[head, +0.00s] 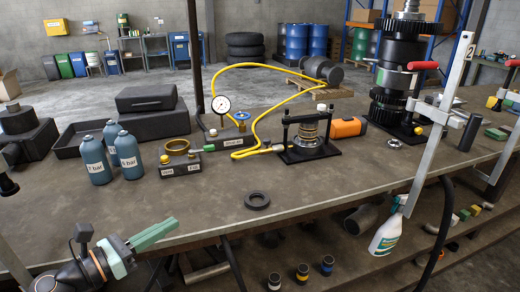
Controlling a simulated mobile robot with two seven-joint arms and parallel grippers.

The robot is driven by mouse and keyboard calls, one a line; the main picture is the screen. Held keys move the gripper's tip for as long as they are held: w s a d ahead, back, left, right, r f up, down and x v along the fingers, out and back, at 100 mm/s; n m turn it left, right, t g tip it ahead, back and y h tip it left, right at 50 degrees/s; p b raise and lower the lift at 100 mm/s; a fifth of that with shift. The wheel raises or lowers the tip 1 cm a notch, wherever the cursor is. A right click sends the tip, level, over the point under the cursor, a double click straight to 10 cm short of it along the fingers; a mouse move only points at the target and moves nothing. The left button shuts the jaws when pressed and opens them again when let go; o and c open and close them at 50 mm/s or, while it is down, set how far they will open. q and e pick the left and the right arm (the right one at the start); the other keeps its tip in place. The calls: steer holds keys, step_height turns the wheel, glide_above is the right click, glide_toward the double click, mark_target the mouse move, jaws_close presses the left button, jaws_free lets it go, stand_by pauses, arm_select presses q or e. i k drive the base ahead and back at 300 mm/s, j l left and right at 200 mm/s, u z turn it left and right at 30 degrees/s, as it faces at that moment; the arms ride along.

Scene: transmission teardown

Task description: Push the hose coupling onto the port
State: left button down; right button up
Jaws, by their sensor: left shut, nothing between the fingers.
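A yellow hose (249,127) loops over the bench near a gauge and blue valve. Its lower end, with what looks like the pale hose coupling (278,148), lies beside the small black press. Which fitting is the port, I cannot tell for sure. My left gripper (174,222), with green fingers, is shut and empty at the bench's front left edge, well away from the hose. My right gripper is not in view.
Blue bottles (95,160) and a black tray (80,143) stand at the left. A black ring (257,200) lies near the front edge. The front middle is mostly clear.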

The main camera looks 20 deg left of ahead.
mark_target(266, 142)
steer(key=i, duration=0.9)
